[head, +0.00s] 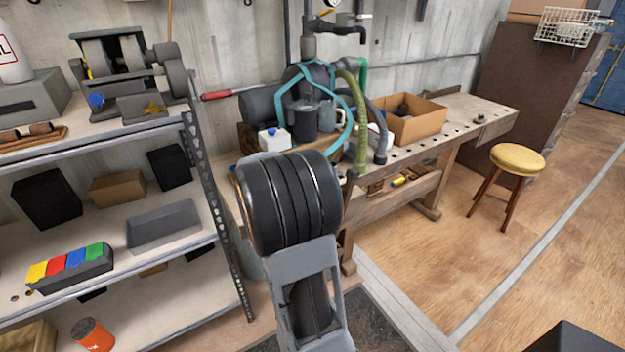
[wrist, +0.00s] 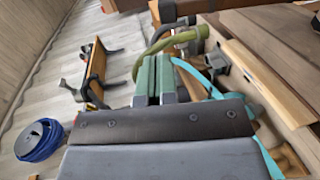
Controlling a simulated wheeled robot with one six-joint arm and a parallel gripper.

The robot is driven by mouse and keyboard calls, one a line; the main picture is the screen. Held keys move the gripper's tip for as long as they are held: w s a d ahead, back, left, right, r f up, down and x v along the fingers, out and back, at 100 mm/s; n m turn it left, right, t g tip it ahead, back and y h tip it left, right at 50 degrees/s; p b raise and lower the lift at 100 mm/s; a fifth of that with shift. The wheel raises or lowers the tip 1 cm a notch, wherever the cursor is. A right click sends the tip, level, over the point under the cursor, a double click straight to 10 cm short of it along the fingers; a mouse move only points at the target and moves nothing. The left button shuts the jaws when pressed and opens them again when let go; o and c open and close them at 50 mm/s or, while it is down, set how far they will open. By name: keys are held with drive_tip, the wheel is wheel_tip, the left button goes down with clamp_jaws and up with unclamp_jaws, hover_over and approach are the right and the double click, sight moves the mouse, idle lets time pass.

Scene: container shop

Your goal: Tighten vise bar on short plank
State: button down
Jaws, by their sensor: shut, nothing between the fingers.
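My gripper shows in the wrist view with two green fingers (wrist: 157,76) pressed together, shut and empty. Its fingertips point toward an olive-green hose (wrist: 190,36) and a dark post with a brown bar (wrist: 172,10) at the top; I cannot tell whether they touch anything. I cannot make out for sure which part is the vise bar or the short plank. In the head view my arm stands in front of the workbench (head: 447,125) and hides part of it; my gripper is not distinguishable there.
On the bench are a cardboard box (head: 415,118), a teal strap (head: 284,95) and hoses. A yellow stool (head: 517,158) stands right, with clear wooden floor before it. A loaded shelf (head: 110,225) is at left. The wrist view shows a clamped wooden board (wrist: 96,68) and a blue coil (wrist: 40,140).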

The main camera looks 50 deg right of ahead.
sight(350, 172)
drive_tip(key=p+x, duration=0.1)
drive_tip(key=x, duration=0.9)
drive_tip(key=shift+s+d, duration=0.15)
drive_tip(key=shift+d, duration=0.05)
